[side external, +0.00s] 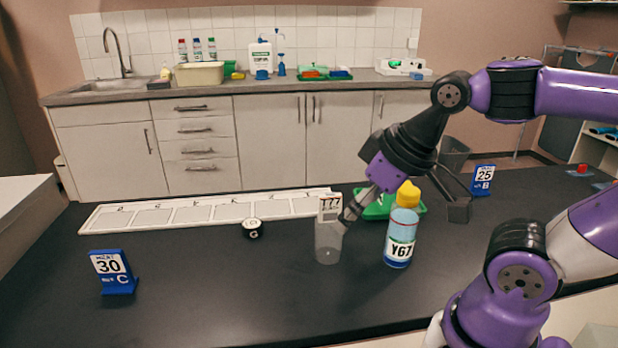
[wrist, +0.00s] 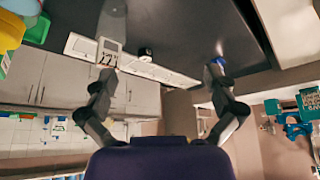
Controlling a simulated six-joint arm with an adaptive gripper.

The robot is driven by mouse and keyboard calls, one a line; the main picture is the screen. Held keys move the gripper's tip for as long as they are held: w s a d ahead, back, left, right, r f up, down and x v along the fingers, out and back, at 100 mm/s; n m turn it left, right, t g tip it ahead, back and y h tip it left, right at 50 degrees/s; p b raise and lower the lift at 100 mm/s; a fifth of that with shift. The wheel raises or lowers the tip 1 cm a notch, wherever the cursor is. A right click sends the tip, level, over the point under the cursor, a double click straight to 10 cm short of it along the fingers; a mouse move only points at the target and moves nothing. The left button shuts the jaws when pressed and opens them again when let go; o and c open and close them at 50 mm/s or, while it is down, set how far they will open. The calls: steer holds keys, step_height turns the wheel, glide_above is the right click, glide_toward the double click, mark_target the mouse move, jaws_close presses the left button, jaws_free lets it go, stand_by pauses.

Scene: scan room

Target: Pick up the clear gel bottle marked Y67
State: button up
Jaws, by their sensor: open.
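The bottle marked Y67 (side external: 400,240) stands upright on the dark bench in the side view, with a yellow cap and bluish clear contents. A yellow shape at the left edge of the wrist view (wrist: 12,30) may be its cap. My gripper (side external: 402,212) is tilted, its fingers wide apart. In the side view one finger reaches beside a clear container (side external: 328,245) with a T77 label, and the other is right of the bottle. In the wrist view my gripper (wrist: 162,65) shows nothing held, and the bottle is not between the fingers. Whether a finger touches the container is unclear.
A green tray (side external: 375,210) lies behind the bottle. A white strip of squares (side external: 160,215) runs along the back. A small black round object (side external: 253,229) sits left of the container. Blue number stands 30 (side external: 112,272) and 25 (side external: 483,180) are on the bench.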

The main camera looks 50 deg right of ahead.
stand_by(0.3)
steer(key=shift+c, duration=0.7)
